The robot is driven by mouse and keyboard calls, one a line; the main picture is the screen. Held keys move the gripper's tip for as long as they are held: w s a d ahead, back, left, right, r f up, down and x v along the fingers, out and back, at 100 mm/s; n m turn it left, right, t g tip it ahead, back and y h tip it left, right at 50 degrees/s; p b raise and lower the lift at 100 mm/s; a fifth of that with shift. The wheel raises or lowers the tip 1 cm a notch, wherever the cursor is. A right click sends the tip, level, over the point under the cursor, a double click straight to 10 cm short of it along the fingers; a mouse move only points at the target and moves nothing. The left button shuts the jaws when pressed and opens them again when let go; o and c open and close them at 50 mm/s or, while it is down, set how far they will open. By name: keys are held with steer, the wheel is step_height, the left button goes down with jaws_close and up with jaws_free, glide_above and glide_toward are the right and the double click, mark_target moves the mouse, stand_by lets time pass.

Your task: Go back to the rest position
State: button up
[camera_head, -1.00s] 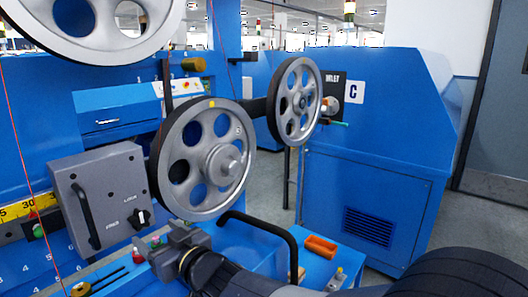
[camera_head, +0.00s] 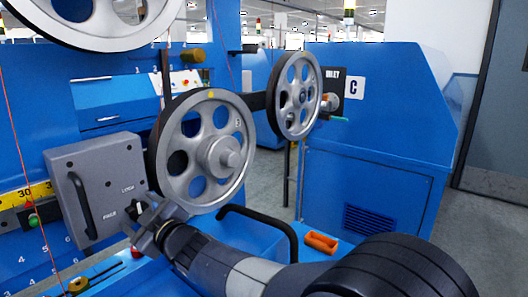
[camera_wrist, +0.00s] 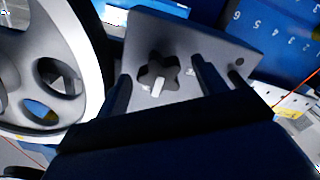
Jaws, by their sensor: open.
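My gripper (camera_head: 146,226) is in front of the lower right corner of a grey control box (camera_head: 82,165), below the large spoked pulley (camera_head: 224,113). In the wrist view its two dark fingers stand apart with nothing between them touching both; the gripper (camera_wrist: 160,82) faces the box's black star-shaped knob (camera_wrist: 158,73). I cannot tell whether a finger touches the knob. In the head view the gripper partly hides the knob. The box has a black bar handle (camera_head: 80,197) on its left side.
A second pulley (camera_head: 298,95) stands behind to the right. A black tube rail (camera_head: 268,226) and an orange tray (camera_head: 321,242) are near my arm. A blue cabinet (camera_head: 368,150) marked C stands at right. A thin red line (camera_head: 22,150) hangs at left.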

steer(key=n+b, duration=0.3)
steer(key=n, duration=0.4)
steer(key=shift+f, duration=0.15)
steer(key=n+b, duration=0.2)
steer(key=n, duration=0.2)
steer(key=shift+n, duration=0.3)
